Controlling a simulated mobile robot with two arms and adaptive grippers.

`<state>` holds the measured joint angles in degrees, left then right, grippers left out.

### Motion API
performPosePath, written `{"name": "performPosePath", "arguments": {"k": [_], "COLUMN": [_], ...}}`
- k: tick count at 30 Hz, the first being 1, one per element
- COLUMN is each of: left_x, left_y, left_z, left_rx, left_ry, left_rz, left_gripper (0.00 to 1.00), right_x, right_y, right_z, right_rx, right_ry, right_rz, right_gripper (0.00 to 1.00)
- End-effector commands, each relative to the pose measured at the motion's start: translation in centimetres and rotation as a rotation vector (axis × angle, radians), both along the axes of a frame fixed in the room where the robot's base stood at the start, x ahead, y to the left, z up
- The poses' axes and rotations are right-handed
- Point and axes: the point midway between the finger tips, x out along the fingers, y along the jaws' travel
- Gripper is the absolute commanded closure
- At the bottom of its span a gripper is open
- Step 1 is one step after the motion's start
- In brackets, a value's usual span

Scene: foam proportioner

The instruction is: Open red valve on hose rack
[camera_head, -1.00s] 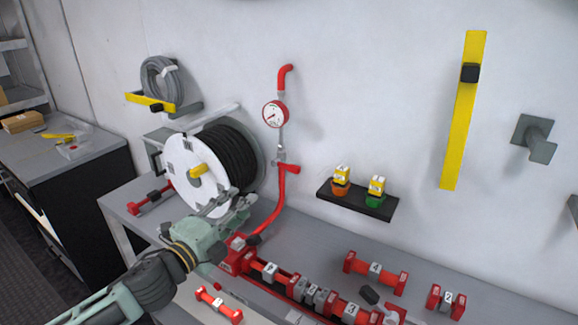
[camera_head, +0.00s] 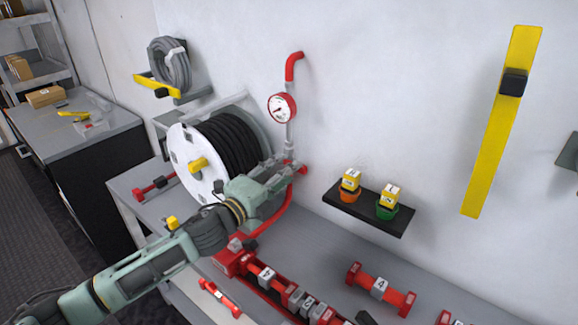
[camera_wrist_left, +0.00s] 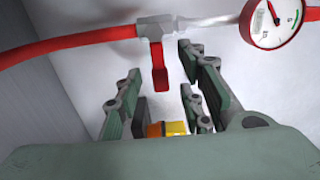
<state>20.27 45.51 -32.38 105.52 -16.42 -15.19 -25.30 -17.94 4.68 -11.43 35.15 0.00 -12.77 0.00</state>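In the head view the red handle (camera_head: 302,170) shows just past my fingertips, below the pressure gauge (camera_head: 282,107). My left gripper (camera_head: 288,172) reaches up beside the hose reel to the valve. In the left wrist view my left gripper (camera_wrist_left: 160,78) is open, with fingers on both sides of the handle's lower part; I cannot tell whether they touch it. My right gripper is not in view.
The hose reel (camera_head: 185,165) with black hose stands close to the left of my gripper. A black shelf (camera_head: 370,215) with orange and green caps juts from the wall at right. Red numbered parts (camera_head: 380,288) lie on the grey bench.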

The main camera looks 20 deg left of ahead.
Motion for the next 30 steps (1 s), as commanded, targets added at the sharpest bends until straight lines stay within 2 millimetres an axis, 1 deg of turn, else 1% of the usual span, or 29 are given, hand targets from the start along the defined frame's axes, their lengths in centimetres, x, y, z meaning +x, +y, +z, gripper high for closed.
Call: {"name": "performPosePath", "arguments": {"k": [1, 3, 6, 10, 15, 27, 30], "left_x": [0.7, 1.3, 1.8, 2.0, 1.9, 1.9, 1.9], "left_y": [-0.1, -0.4, -0.6, -0.7, -0.7, -0.7, -0.6], "left_z": [0.2, 0.1, 0.0, 0.0, -0.1, -0.1, -0.1], "left_rx": [-0.001, -0.001, 0.0, 0.0, 0.0, 0.0, 0.002], "left_ry": [-0.001, 0.0, 0.001, 0.001, 0.001, 0.001, 0.002], "left_rz": [0.002, 0.002, 0.001, 0.001, 0.001, 0.001, 0.001], "left_gripper": [0.64, 0.64, 0.64, 0.64, 0.64, 0.99, 1.0], "right_x": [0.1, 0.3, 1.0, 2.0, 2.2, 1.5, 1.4], "right_y": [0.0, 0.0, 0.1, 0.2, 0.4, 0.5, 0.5], "right_z": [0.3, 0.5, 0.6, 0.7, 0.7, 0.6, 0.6], "right_rx": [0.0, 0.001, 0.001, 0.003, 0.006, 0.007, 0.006], "right_ry": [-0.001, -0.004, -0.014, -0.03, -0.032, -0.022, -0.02], "right_rz": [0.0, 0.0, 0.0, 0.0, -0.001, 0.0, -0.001], "right_gripper": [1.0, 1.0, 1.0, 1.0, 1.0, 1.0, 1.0]}}
